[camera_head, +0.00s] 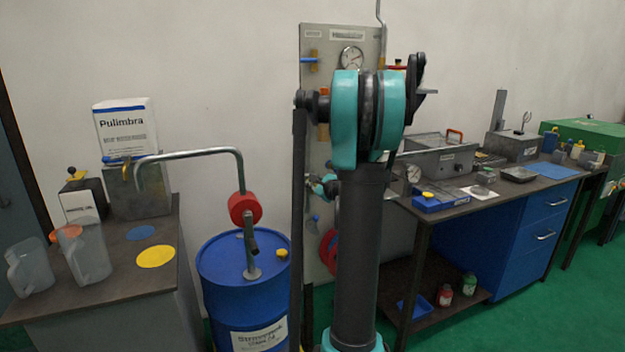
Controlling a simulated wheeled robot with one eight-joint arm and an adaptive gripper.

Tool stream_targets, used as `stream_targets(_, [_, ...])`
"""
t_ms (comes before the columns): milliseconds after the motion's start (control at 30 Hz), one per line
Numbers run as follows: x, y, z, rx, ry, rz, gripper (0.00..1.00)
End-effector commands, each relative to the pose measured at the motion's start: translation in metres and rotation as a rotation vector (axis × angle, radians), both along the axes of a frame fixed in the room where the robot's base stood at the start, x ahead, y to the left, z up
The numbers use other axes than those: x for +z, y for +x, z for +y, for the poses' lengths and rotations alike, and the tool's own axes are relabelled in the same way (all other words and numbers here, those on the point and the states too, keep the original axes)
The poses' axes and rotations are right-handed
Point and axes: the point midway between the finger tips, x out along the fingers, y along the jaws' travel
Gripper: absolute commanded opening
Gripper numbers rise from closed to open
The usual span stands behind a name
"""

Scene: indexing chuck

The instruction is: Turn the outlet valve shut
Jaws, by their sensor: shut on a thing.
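An upright grey panel (312,36) stands against the wall, partly covered by my arm. It carries a round gauge (351,58), a blue-handled valve (310,60) at the upper left, a small blue lever (315,218) lower down and a red handwheel (330,250) near the bottom. I cannot tell which of these is the outlet valve. My own arm, dark with teal joints, rises in front of the panel and hides its middle. A small teal and grey part shows behind the arm, left of it; it may be my wrist. I cannot make out my gripper or its fingers.
A blue drum (225,272) with a pump and pipe stands left of the panel. A side table (110,300) at left holds jugs and containers. A workbench (545,186) with instruments and blue drawers stands at right. Green floor is clear in front of it.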

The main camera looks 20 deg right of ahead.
Motion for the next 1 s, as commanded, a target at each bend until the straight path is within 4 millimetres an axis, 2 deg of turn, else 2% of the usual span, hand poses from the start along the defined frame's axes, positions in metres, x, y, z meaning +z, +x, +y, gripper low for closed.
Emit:
stream_targets(600, [-0.027,-0.001,0.018,0.001,-0.573,-0.019,0.0])
stream_targets(1000, [-0.039,-0.001,0.019,0.0,-0.812,-0.028,0.0])
